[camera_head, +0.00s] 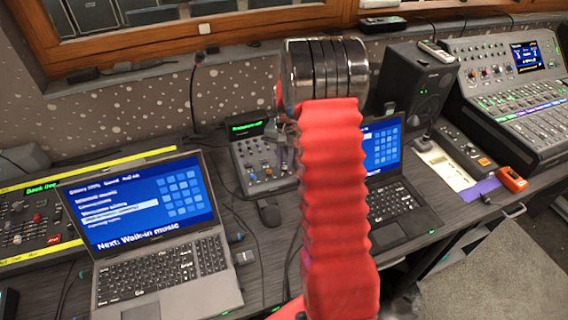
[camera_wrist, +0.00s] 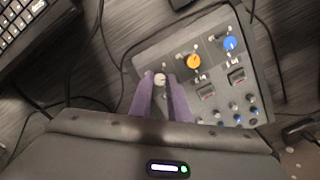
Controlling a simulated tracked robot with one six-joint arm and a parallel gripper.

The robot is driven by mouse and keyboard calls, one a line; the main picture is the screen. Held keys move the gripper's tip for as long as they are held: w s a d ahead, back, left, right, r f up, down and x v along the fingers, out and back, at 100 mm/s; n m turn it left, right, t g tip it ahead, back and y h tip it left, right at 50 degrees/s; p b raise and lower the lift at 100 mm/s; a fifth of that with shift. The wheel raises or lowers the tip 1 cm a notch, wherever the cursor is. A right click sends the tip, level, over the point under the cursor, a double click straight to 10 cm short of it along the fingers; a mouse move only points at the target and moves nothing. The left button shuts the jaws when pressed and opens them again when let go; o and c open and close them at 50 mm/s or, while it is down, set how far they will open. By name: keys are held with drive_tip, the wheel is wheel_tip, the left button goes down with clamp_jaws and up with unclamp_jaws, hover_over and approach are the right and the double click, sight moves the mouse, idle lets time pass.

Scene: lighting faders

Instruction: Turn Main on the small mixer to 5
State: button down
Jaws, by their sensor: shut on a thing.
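The small mixer (camera_head: 250,178) stands on the desk between two laptops, with a lit green display at its back. In the wrist view the mixer (camera_wrist: 215,75) fills the upper right, with a white knob (camera_wrist: 160,79), an orange knob (camera_wrist: 194,62) and a blue knob (camera_wrist: 230,43). My gripper (camera_wrist: 161,82) is shut on the white knob, one purple finger on each side. The labels are too blurred to read, so I cannot tell which knob is Main or its value. In the head view my arm partly hides the mixer's right side.
An open laptop (camera_head: 155,215) stands left of the mixer, and another laptop (camera_head: 385,175) stands right, partly behind my arm. A black speaker (camera_head: 415,85) and a large console (camera_head: 515,90) stand at the right. Cables cross the desk.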

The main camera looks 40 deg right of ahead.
drive_tip(key=m, duration=0.6)
drive_tip(key=shift+m+y, duration=0.3)
drive_tip(key=m+t, duration=0.1)
drive_tip(key=m, duration=0.5)
drive_tip(key=shift+s+m, duration=0.1)
drive_tip(key=shift+m, duration=0.2)
drive_tip(key=c, duration=1.7)
unclamp_jaws()
drive_tip(key=shift+d, duration=0.1)
drive_tip(key=shift+o, duration=0.2)
wheel_tip(320, 180, up, 14)
drive_tip(key=s+d, duration=0.1)
drive_tip(key=shift+s+d+f, duration=0.15)
drive_tip(key=shift+s+f, duration=0.05)
drive_tip(key=shift+s, duration=0.1)
